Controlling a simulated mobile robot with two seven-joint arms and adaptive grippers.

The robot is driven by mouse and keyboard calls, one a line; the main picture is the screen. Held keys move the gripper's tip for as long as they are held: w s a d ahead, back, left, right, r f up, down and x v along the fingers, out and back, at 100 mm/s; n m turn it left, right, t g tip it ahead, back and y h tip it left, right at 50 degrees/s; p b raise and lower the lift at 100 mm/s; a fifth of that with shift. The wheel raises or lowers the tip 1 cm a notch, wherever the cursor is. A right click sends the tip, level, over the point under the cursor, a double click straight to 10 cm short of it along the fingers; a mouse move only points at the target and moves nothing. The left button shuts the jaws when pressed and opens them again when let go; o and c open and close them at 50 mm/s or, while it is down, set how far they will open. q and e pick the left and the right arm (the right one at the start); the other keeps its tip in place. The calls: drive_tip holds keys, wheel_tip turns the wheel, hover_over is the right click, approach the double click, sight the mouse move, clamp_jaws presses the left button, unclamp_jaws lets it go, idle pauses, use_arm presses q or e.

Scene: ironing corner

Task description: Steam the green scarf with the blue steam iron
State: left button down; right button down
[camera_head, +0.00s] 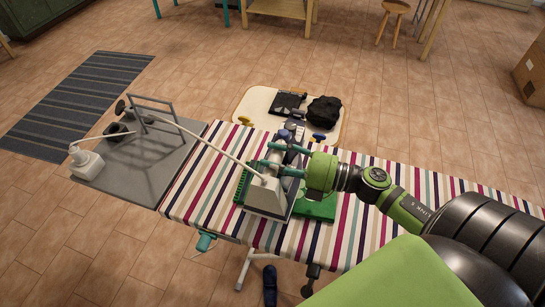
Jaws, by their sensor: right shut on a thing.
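The green scarf (318,209) lies on the striped ironing board (212,187). It shows right of the iron, and a green strip also shows at the iron's left edge. The steam iron (266,196), whose body looks pale grey from here, is over the scarf; I cannot tell whether its sole touches the cloth. My right gripper (287,160) reaches in from the right and is shut on the iron's handle, which is largely hidden by the fingers. My left gripper is not in view.
A long pale hose or cord runs from the iron to a grey side shelf (120,180) with a wire rack and a white bottle (86,162). Behind the board, a cream tray (253,103) holds a black bundle (323,111) and tools. The board's right part is clear beyond my arm.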

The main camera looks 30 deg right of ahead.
drive_tip(key=v, duration=0.9)
drive_tip(key=shift+d, duration=0.55)
idle(2.5)
drive_tip(key=shift+p+x, duration=0.55)
drive_tip(key=shift+x, duration=3)
idle(0.4)
